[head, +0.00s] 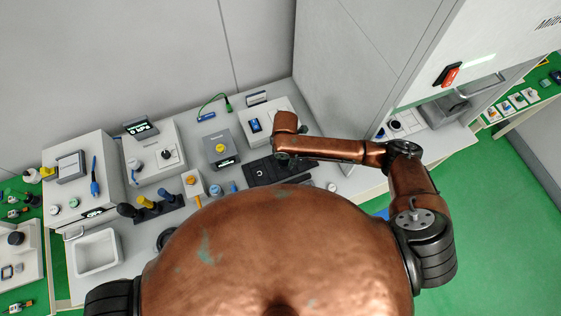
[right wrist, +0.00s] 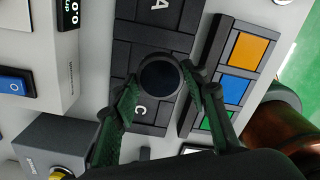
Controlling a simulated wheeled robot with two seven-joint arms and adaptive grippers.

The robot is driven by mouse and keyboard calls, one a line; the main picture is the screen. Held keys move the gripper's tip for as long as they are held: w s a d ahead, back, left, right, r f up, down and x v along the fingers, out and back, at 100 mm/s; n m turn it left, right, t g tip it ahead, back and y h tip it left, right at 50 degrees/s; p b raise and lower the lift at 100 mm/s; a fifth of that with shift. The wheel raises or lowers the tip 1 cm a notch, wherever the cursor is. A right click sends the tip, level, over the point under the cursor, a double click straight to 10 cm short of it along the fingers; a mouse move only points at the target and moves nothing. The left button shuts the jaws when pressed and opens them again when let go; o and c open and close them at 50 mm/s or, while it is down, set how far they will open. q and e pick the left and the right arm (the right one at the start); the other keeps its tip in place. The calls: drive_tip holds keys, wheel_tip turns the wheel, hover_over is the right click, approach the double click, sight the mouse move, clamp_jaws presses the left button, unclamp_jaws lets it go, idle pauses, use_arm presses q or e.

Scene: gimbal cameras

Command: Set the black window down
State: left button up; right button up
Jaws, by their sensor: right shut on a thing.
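The black window (right wrist: 161,78) is a dark round disc with a black rim. It shows in the right wrist view between the two fingers of my right gripper (right wrist: 163,84), which is shut on it. Behind it is a black tray (right wrist: 125,62) with raised dividers and white letters A and C. The window overlaps the tray between these letters; I cannot tell whether it touches the tray. In the head view the tray (head: 262,174) lies on the bench, my right forearm reaches over it, and the window cannot be made out. My left gripper is not in view.
A panel with orange, blue and green squares (right wrist: 236,88) is right beside the tray. A white basin (head: 97,252) is at the left.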

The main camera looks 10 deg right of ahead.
sight(280, 162)
drive_tip(key=shift+w+a+f, duration=0.3)
drive_tip(key=shift+a+f, duration=0.05)
drive_tip(key=shift+f, duration=0.15)
drive_tip(key=shift+w+a+f, duration=0.3)
drive_tip(key=shift+a+f, duration=0.05)
drive_tip(key=shift+f, duration=0.15)
wheel_tip(280, 162, down, 3)
drive_tip(key=shift+w+a, duration=0.1)
drive_tip(key=shift+f, duration=0.2)
drive_tip(key=shift+f, duration=0.15)
drive_tip(key=o, duration=1.1)
drive_tip(key=shift+o, duration=0.2)
wheel_tip(280, 162, up, 12)
drive_tip(key=p, duration=1.2)
drive_tip(key=shift+r, duration=0.2)
